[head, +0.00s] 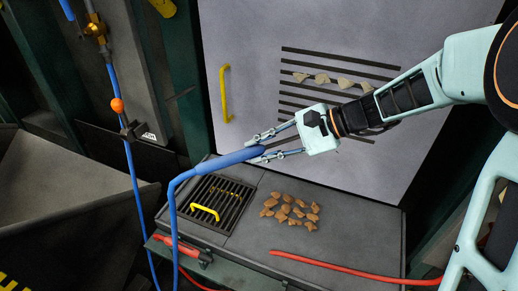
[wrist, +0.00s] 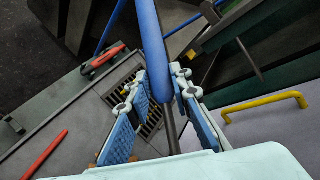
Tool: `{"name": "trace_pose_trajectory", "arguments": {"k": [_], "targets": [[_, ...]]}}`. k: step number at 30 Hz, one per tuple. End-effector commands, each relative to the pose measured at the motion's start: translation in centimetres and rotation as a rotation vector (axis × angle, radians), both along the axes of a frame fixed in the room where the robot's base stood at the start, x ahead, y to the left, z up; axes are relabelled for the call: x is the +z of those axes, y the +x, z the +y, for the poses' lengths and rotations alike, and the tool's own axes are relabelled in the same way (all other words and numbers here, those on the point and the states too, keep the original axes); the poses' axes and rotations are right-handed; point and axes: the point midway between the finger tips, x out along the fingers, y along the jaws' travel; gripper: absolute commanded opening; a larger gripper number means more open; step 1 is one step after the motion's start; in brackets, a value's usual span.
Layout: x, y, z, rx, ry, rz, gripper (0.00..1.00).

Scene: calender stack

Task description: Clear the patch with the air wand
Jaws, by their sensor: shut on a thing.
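The air wand (head: 228,161) has a thick blue sleeve, with a blue hose (head: 172,222) running down from its left end. My gripper (head: 255,149) is shut on the sleeve near its right end, above the bench. In the wrist view the wand (wrist: 152,45) runs between the finger pads, and a thin grey tube (wrist: 172,130) continues past the sleeve until my gripper body hides it. The patch of brown chips (head: 291,211) lies on the grey bench top, below and right of my gripper, apart from the wand. The chips are mostly hidden in the wrist view.
A dark grate (head: 228,192) with a yellow handle (head: 205,212) is left of the patch. Pale chips (head: 322,79) sit on the slotted panel behind. A yellow door handle (head: 225,94) sticks out. A red hose (head: 350,271) lies along the front. Another blue hose (head: 131,165) hangs left.

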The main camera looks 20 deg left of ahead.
Motion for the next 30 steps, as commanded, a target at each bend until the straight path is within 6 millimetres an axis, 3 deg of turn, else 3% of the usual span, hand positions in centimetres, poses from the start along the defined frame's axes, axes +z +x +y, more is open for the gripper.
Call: {"name": "trace_pose_trajectory", "arguments": {"k": [30], "targets": [[4.9, 0.0, 0.0, -0.001, 0.001, -0.001, 0.0]]}}
